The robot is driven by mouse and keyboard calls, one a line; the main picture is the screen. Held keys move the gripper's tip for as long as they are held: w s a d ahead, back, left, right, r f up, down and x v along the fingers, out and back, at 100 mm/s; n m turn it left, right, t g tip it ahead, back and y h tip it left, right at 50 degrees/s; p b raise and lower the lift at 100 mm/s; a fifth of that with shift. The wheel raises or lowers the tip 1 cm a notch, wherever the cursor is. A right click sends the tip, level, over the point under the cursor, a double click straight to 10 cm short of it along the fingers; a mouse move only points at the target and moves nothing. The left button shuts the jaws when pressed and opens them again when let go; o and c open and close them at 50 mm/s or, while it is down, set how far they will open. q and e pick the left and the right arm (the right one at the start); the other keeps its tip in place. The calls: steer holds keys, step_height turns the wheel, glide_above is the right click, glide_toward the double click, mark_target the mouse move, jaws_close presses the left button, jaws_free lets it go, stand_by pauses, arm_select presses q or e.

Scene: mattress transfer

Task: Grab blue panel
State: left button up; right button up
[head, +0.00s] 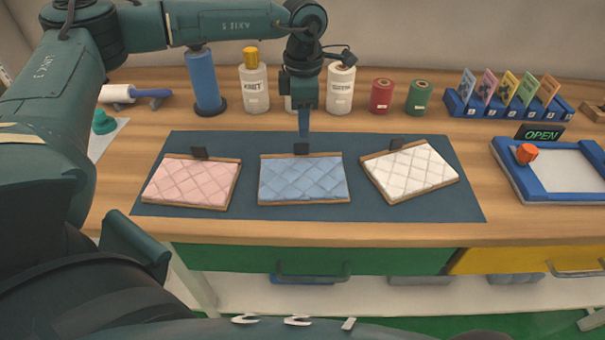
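The blue quilted panel (303,180) lies flat on the dark mat (330,212), between the pink panel (190,183) and the white panel (410,172). It has a wooden edge and a small black tab (301,149) at its far side. My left gripper (304,132) points down just above that tab. Its fingers show as one narrow blue strip, so I cannot tell whether they are open or shut, or whether they touch the tab. My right gripper is not in view.
Behind the mat stand a blue cylinder (204,82), white bottles (254,90), a red roll (382,96) and a green roll (419,97). A card rack (500,105) and a blue-framed tray (560,198) with an orange piece (526,154) are at the right.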

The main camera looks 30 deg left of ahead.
mark_target(301, 143)
arm_select(q)
steer(key=shift+s+f+p, duration=0.15)
steer(key=shift+f+p, duration=0.05)
steer(key=shift+f, duration=1.35)
steer(key=shift+s+f+p, duration=0.1)
steer(key=shift+f+p, duration=0.1)
steer(key=shift+f, duration=1.3)
steer(key=shift+c, duration=0.4)
jaws_close()
steer(key=shift+r, duration=0.1)
